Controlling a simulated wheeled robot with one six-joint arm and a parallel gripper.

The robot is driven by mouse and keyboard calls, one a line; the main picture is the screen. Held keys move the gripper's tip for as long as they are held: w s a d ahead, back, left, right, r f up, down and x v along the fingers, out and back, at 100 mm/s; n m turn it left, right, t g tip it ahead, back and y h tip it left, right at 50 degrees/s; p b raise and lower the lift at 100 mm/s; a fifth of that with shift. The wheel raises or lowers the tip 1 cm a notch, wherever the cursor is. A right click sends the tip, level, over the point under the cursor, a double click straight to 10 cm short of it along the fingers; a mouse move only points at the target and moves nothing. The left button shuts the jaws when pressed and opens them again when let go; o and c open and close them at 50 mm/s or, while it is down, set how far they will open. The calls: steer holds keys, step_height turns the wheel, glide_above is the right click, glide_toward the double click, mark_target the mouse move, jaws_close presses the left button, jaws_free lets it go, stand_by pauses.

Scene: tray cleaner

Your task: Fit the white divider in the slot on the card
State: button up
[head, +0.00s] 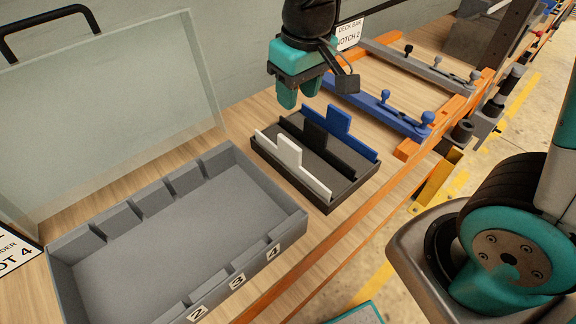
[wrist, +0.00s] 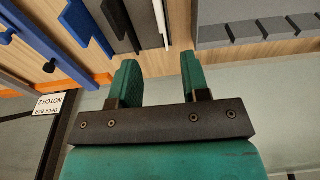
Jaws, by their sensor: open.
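The white divider (head: 289,153) stands upright in the dark holder (head: 328,205), at its near left side, beside a black divider (head: 315,135) and a blue divider (head: 340,122). The grey tray (head: 150,265) to its left has slots along its walls and labels 2, 3 and 4 on its near wall. A card (head: 14,258) at the left edge is partly cut off; "OT 4" shows. My gripper (head: 298,95) is open and empty, above and behind the holder. In the wrist view, the white divider (wrist: 161,22) lies beyond my open fingers (wrist: 157,77), apart from them.
A clear panel with a black handle (head: 48,22) stands behind the tray. An orange frame with blue and grey bars (head: 385,108) lies right of the holder. A "DECK BAR NOTCH 2" card (head: 350,32) stands at the back. Little wood shows between tray and holder.

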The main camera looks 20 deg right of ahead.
steer(key=p, duration=0.1)
glide_toward(289, 151)
steer(key=f, duration=0.2)
steer(key=w+f, duration=0.1)
steer(key=f, duration=0.2)
steer(key=shift+d+f, duration=0.1)
steer(key=shift+f, duration=0.05)
steer(key=shift+w+a+f+p, duration=0.15)
steer(key=shift+f+p, duration=0.1)
steer(key=shift+f, duration=0.7)
steer(key=shift+w+f+p, duration=0.2)
steer(key=shift+f+p, duration=0.05)
steer(key=shift+f, duration=0.75)
steer(key=shift+w+a+f+p, duration=0.15)
steer(key=shift+f+p, duration=0.1)
steer(key=shift+f, duration=0.7)
steer(key=shift+d, duration=0.1)
jaws_close()
